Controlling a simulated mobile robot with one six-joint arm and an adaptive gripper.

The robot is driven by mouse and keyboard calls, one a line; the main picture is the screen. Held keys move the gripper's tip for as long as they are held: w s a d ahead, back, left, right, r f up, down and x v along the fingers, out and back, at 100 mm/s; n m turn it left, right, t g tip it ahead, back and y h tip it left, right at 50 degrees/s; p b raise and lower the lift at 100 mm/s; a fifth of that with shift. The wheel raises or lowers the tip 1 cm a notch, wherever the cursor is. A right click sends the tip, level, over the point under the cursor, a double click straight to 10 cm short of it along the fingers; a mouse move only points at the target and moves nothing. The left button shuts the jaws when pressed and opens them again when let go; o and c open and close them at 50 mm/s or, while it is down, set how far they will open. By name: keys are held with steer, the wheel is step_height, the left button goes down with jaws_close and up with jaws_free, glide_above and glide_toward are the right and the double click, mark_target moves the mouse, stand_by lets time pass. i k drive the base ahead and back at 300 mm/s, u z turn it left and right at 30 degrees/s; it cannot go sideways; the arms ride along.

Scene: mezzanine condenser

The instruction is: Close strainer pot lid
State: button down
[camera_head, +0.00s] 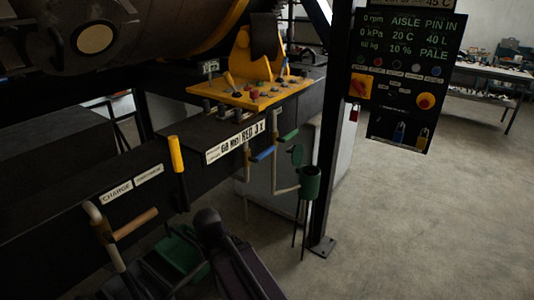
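The strainer pot is a small dark green cylinder (311,183) on thin legs, right of centre, beside a black post. Its green lid (297,155) appears raised on edge at the pot's left rim, so the pot looks open. A pale pipe runs into the pot's lower left side. A dark jointed link, probably part of my arm, shows at the bottom centre, well to the lower left of the pot. My gripper cannot be made out in this view.
A black post (328,170) stands close to the pot's right. A hanging control panel (405,80) is at the upper right. A yellow lever (177,155) and a pipe with a wooden-coloured handle (135,224) stand at left. Grey floor (430,220) is open at right.

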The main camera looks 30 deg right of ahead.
mark_target(297, 152)
steer(key=u, duration=1)
steer(key=k, duration=0.6)
steer(key=z, duration=2)
steer(key=i, duration=0.25)
steer(key=u, duration=0.55)
